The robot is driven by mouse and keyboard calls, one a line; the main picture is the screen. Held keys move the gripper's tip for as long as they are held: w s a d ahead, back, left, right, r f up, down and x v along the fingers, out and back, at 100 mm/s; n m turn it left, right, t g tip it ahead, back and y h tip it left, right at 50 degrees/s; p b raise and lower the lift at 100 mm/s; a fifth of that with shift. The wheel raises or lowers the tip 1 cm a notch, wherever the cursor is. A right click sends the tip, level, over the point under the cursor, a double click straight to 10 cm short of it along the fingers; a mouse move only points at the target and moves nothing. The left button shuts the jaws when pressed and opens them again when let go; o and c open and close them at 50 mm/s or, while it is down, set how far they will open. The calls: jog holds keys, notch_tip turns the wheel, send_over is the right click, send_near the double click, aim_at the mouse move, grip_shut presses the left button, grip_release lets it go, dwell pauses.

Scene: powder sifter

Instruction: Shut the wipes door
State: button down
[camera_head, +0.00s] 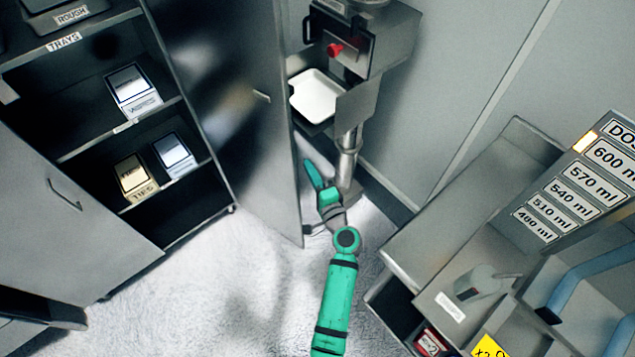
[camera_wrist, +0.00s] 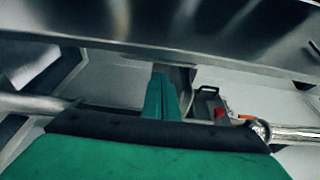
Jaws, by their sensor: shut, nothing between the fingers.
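A cabinet (camera_head: 75,150) stands open, with a box labelled WIPES (camera_head: 135,92) on its middle shelf. A grey door (camera_head: 245,130) with a small handle (camera_head: 262,96) stands open on the cabinet's right side. Another grey door (camera_head: 70,205) with a handle stands open on the left. Which one the task names is not marked. My gripper (camera_head: 314,172) is shut and empty, just right of the right door's free edge. In the wrist view, the shut green fingers (camera_wrist: 162,98) point towards a metal panel (camera_wrist: 180,30) across the top; contact cannot be told.
A metal sifter machine (camera_head: 375,40) with a red knob (camera_head: 335,49) and a white tray (camera_head: 314,96) stands close behind my gripper. A bench (camera_head: 450,215) with dose labels stands at the right. The floor (camera_head: 225,280) before the cabinet is clear.

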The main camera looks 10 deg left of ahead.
jog(key=x, duration=0.4)
jog(key=shift+w+a, duration=0.15)
jog(key=shift+w, duration=0.05)
jog(key=shift+s, duration=0.15)
